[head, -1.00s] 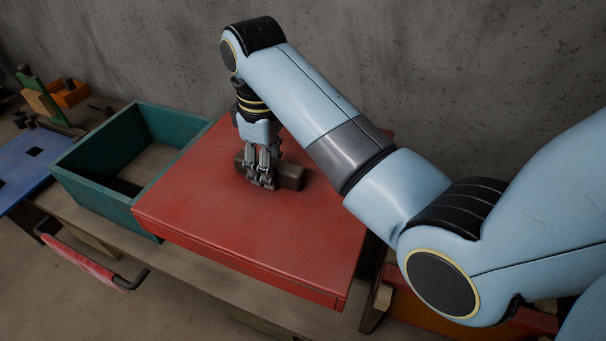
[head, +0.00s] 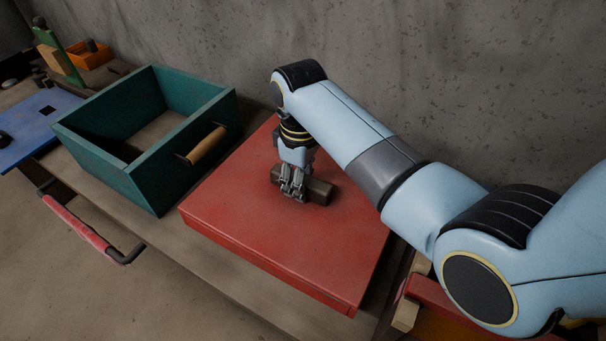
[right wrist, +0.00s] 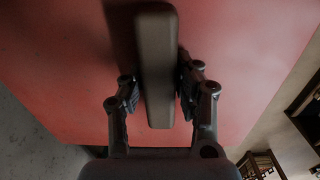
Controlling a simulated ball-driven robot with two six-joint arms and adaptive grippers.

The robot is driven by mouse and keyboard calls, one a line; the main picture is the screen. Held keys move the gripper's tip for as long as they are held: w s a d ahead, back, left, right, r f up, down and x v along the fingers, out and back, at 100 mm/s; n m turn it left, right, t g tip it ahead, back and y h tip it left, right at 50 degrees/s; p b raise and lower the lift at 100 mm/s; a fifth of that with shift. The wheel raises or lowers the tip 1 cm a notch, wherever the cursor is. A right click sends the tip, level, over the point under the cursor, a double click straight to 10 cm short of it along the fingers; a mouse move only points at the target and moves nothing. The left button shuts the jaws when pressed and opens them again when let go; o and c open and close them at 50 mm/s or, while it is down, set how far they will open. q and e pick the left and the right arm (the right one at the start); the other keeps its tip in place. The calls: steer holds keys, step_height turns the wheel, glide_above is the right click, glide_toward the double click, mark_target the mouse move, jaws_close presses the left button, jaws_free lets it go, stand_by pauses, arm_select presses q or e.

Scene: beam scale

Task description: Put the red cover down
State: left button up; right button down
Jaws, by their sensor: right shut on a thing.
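The red cover (head: 262,238) is a wide flat slab with a dark brown bar handle (head: 320,192) on top. It lies level just right of the open teal box (head: 110,162), over the wooden bench. I cannot tell whether its underside touches the bench. My right gripper (head: 292,197) points down and is shut on the handle. In the right wrist view the two fingers (right wrist: 157,92) flank the handle (right wrist: 156,60), with the red cover (right wrist: 245,50) filling most of the picture. My left gripper is not in view.
The teal box has a wooden handle (head: 206,146) on the side facing the cover. A blue board (head: 40,125) lies farther left. A red bar handle (head: 80,225) sticks out at the bench front. A grey wall (head: 430,70) stands behind. Red and wooden items (head: 405,315) are at lower right.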

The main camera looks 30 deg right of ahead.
steer(key=shift+w+f+b, duration=0.1)
steer(key=shift+f+b, duration=0.2)
steer(key=shift+f, duration=2.35)
steer(key=c, duration=1)
jaws_free()
steer(key=shift+o, duration=0.2)
step_height(320, 180, up, 12)
steer(key=shift+f+p, duration=0.1)
steer(key=shift+p, duration=0.5)
